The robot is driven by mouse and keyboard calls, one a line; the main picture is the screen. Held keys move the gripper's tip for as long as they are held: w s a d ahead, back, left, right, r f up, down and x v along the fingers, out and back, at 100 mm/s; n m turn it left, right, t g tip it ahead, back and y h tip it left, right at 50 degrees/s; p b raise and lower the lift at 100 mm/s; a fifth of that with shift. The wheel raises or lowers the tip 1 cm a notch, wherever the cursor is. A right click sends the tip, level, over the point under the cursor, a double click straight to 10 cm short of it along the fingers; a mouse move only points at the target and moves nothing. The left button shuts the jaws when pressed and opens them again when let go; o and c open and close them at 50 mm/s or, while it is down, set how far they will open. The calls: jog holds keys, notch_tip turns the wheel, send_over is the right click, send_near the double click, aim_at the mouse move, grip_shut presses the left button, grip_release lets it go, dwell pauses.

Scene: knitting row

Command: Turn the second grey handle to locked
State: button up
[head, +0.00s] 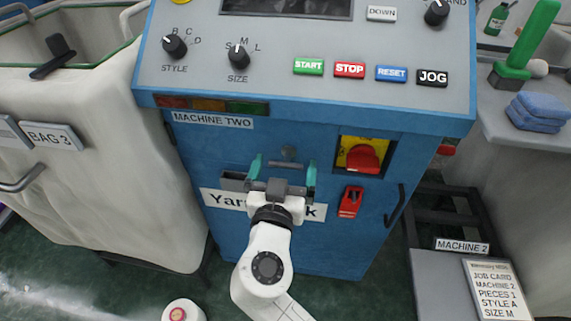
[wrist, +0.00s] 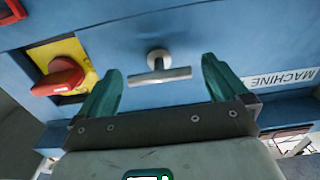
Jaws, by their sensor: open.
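A grey T-shaped handle (head: 287,164) is on the blue front of the machine labelled MACHINE TWO (head: 212,120). In the wrist view the handle (wrist: 160,75) shows a round stem and a bar lying roughly level across the picture. My gripper (head: 284,161) is open and empty, in front of the panel. In the wrist view its two green fingers (wrist: 162,68) stand to either side of the bar, with a gap at each end. No contact shows. My gripper and wrist hide part of the "Yar…k" label (head: 314,211). I see no lock marking by the handle.
A red rotary switch on a yellow plate (head: 362,155) is right of the handle, with a red latch-like piece (head: 350,202) below it. A black pull (head: 396,205) sticks out farther right. A pale bag bin (head: 90,150) stands left, a dark rack (head: 440,215) right.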

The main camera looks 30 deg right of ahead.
jog(key=shift+w+d, duration=0.45)
jog(key=shift+w, duration=0.05)
jog(key=shift+c, duration=0.5)
jog(key=c, duration=0.7)
